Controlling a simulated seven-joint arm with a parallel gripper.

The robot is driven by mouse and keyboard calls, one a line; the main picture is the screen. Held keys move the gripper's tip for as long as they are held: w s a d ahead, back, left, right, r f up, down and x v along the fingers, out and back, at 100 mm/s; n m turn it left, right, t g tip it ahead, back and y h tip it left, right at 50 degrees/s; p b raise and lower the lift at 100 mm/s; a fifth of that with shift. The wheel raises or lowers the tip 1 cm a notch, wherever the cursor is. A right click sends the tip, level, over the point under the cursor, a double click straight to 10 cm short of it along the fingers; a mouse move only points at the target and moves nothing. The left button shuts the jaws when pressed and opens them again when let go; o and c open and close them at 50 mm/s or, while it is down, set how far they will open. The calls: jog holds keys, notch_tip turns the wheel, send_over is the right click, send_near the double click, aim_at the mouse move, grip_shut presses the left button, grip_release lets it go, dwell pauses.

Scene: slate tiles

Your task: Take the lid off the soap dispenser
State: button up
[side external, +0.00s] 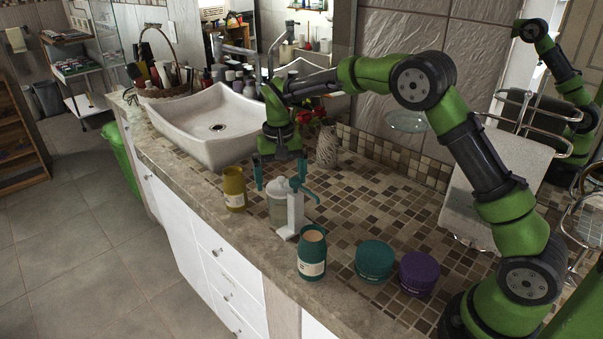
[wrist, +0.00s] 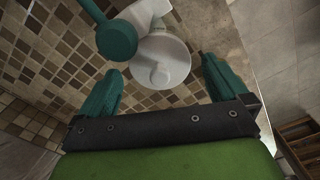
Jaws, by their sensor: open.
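The soap dispenser (side external: 277,208) looks like a pale, translucent bottle standing upright on the tiled counter. Its round white lid (side external: 280,187) is on top; in the wrist view the lid (wrist: 160,62) is a white disc with a small central knob. My gripper (side external: 280,177) is pointed down over the dispenser, its teal fingers apart. In the wrist view the open gripper (wrist: 162,68) has a finger on either side of the lid, with a visible gap to each. The dispenser's body is mostly hidden under the lid in the wrist view.
A white stand with a teal pump-like top (wrist: 117,40) is right beside the dispenser. A mustard jar (side external: 234,188), an open teal jar (side external: 312,252), a teal tub (side external: 374,260) and a purple tub (side external: 418,273) stand nearby. The sink (side external: 205,125) is behind left; the counter's front edge is close.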

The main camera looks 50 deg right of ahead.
jog(key=shift+f, duration=0.6)
jog(key=c, duration=0.9)
jog(key=shift+r, duration=0.1)
jog(key=shift+c, duration=0.2)
